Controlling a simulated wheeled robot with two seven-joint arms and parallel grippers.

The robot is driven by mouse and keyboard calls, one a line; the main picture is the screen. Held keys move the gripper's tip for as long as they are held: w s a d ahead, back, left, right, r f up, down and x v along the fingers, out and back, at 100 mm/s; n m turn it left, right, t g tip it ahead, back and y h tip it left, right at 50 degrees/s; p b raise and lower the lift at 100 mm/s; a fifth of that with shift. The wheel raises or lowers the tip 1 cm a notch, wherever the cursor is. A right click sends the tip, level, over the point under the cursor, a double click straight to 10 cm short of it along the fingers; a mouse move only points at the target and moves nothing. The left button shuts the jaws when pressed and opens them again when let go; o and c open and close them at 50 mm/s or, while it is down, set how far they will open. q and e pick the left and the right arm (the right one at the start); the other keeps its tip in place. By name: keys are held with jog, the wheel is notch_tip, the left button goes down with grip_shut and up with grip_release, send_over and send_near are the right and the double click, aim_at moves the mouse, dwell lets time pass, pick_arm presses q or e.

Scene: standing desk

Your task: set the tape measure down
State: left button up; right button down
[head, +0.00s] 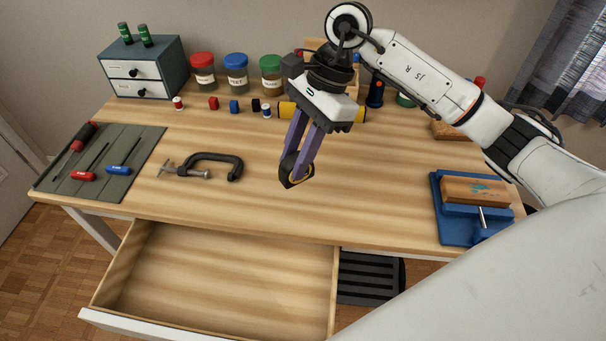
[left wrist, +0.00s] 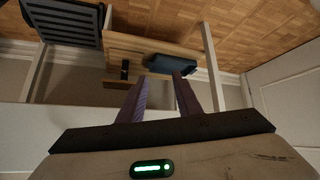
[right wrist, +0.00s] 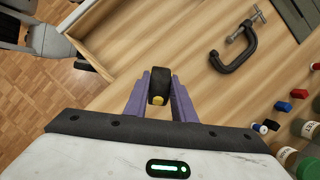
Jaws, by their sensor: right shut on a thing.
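The tape measure (head: 294,172) is black with a yellow part. My right gripper (head: 300,160) is shut on it, its purple fingers pointing down over the middle of the desk, behind the open drawer. In the right wrist view the tape measure (right wrist: 159,88) sits between the two fingertips. I cannot tell for sure whether it touches the desktop (head: 350,205). My left gripper (left wrist: 160,95) shows only in the left wrist view, its fingers apart with nothing between them, facing the floor and the underside of the furniture.
A C-clamp (head: 215,163) lies left of the tape measure. A green mat (head: 120,150) with screwdrivers is at far left. A blue vise (head: 455,225) holding wood is at right. Jars (head: 237,78) stand at the back. The open drawer (head: 220,280) is empty. Desktop right of my gripper is clear.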

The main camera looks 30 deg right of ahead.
jog(key=w+d+r+m+t+h+p, duration=0.1)
jog(key=w+d+r+m+t, duration=0.2)
jog(key=m, duration=0.5)
jog(key=f, duration=1)
jog(key=shift+w+d+f, duration=0.35)
jog(key=shift+f, duration=0.05)
jog(key=shift+f, duration=0.1)
jog(key=c, duration=1.5)
grip_release()
jog(key=v, duration=1.2)
